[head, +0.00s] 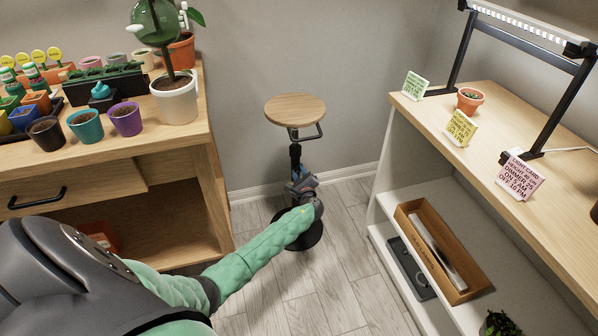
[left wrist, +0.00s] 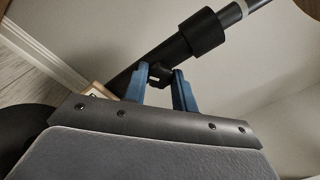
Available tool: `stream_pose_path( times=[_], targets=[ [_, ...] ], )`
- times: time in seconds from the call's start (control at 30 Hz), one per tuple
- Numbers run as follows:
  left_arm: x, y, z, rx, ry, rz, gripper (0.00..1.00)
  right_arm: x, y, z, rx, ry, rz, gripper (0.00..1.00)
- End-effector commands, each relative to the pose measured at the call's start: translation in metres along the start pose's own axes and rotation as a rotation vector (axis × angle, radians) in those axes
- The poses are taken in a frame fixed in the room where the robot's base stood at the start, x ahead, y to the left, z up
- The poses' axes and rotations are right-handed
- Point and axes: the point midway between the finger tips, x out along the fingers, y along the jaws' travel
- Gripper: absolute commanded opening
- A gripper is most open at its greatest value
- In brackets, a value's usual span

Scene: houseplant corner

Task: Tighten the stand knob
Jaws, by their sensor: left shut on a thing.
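The plant stand has a round wooden top (head: 295,110) on a black post and a dark round base (head: 304,236) on the floor between the two furniture pieces. My left arm reaches down to its post. My left gripper (head: 302,184) is at the post in the head view, small and partly hidden by my wrist. In the left wrist view, the blue fingers (left wrist: 158,88) of my left gripper are shut on the black stand knob (left wrist: 160,74), beside the dark post (left wrist: 165,54). A thicker collar (left wrist: 202,32) sits along the post. My right gripper is not in view.
A wooden bench (head: 160,133) with several pots stands at the left. A shelf unit (head: 440,137) with a lamp (head: 525,28), cards and a small terracotta pot (head: 470,99) stands at the right.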

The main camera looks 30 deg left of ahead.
Motion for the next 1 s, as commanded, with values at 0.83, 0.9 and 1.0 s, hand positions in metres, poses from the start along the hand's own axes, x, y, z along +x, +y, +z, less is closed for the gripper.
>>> stream_pose_path(
  times=[0.83, 0.9, 1.0],
  targets=[
    [-0.0017, -0.0009, -0.0021, 0.068, 0.008, -0.001, 0.04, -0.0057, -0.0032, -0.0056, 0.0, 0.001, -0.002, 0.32],
    [-0.0017, -0.0009, -0.0021, 0.068, 0.008, -0.001, 0.04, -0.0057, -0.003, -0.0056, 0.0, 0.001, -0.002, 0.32],
    [-0.0016, -0.0008, -0.0019, 0.068, 0.008, -0.001, 0.46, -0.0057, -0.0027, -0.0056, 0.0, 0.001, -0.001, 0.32]
  ],
)
